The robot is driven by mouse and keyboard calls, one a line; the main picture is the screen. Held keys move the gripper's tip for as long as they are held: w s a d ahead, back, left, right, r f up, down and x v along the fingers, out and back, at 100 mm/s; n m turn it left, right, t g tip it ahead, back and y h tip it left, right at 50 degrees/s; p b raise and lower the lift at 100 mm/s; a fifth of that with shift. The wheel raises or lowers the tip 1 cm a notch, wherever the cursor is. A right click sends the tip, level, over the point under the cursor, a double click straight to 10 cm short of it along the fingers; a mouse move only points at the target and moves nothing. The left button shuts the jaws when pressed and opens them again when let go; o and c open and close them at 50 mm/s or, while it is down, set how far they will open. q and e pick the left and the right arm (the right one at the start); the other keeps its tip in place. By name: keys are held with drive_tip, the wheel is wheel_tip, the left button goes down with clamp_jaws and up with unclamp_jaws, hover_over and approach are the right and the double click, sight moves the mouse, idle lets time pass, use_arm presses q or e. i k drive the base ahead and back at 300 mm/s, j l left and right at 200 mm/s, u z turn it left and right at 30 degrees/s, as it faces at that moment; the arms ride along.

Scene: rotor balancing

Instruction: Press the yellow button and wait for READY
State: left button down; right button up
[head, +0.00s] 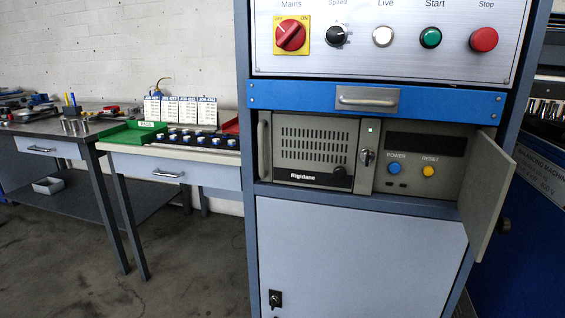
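The yellow button (428,171), labelled RESET, sits on the grey front panel of a unit (380,186) in the cabinet bay. A blue button (395,168), labelled POWER, is to its left. A dark display window (425,144) above them shows no readable text. The small door (490,190) in front of this unit stands open to the right. Neither of my grippers is in view.
The upper panel has a red Mains switch (290,35), a green Start button (430,37) and a red Stop button (483,39). A blue drawer (450,103) is shut below it. A table (180,165) with a green tray (132,134) stands left; the floor in front is clear.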

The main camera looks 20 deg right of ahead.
sight(428, 171)
drive_tip(key=l+z, duration=0.15)
drive_tip(key=l, duration=0.25)
drive_tip(key=i+l+z, duration=0.15)
drive_tip(key=l, duration=0.3)
drive_tip(key=i+l+z, duration=0.1)
drive_tip(key=l, duration=0.3)
drive_tip(key=i+l+z, duration=0.15)
drive_tip(key=l, duration=0.25)
drive_tip(key=k, duration=0.05)
